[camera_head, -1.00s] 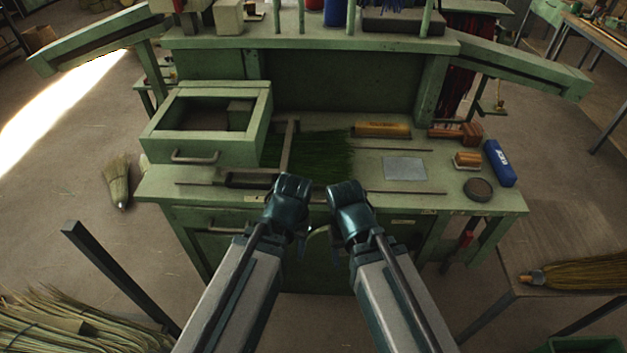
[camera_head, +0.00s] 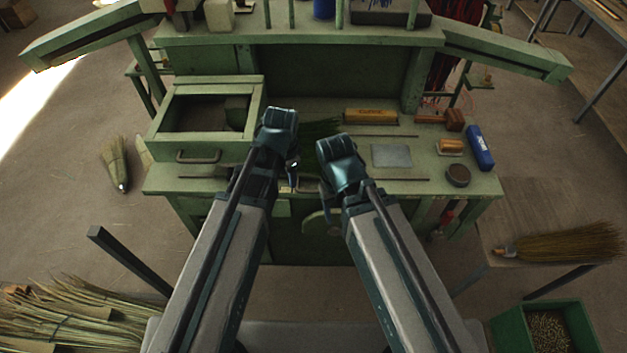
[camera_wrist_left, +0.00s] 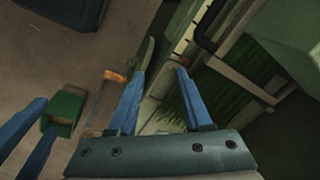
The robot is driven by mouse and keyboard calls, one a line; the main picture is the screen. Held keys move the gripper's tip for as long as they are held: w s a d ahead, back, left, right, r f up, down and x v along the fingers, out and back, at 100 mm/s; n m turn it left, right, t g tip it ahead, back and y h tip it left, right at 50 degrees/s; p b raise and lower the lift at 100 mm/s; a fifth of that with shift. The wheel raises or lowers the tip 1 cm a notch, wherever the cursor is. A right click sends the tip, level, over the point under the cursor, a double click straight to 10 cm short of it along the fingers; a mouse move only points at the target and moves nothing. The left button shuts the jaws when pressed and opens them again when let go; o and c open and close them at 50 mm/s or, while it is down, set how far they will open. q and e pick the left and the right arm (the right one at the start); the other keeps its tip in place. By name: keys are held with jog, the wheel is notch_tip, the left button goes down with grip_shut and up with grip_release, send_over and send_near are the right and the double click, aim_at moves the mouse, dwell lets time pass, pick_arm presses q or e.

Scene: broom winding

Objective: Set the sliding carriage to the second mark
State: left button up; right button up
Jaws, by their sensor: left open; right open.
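In the head view, my left gripper (camera_head: 290,160) is over the front of the green bench (camera_head: 440,180), just right of the drawer box. Its arm hides most of the carriage area. In the left wrist view, its blue fingers (camera_wrist_left: 165,62) are apart with nothing between them. A dark bracket handle (camera_wrist_left: 205,38) and a pale bar (camera_wrist_left: 240,80), apparently parts of the sliding carriage, lie ahead and to the right. Green bristles (camera_wrist_left: 180,105) show beyond the fingers. Marks cannot be read clearly. My right gripper (camera_head: 325,200) is open and empty near the bench front.
An open-topped drawer box (camera_head: 205,150) stands left on the bench. A grey plate (camera_head: 391,156), a brush (camera_head: 451,146), a round tin (camera_head: 458,175) and a blue box (camera_head: 480,147) lie right. A broom (camera_head: 560,245) rests on a side table.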

aim_at(313, 190)
pick_arm(q)
jog(key=w+d+m, duration=0.2)
jog(key=d+m, duration=0.5)
jog(key=shift+w+t, duration=0.25)
jog(key=shift+t, duration=0.05)
jog(key=w+f+b, duration=0.1)
jog(key=f+b, duration=0.8)
jog(key=w+f+b, duration=0.1)
jog(key=f+b, duration=0.3)
jog(key=shift+w+f+b, duration=0.25)
jog(key=shift+w+b, duration=0.05)
jog(key=shift+b, duration=0.1)
grip_shut()
dwell(0.7)
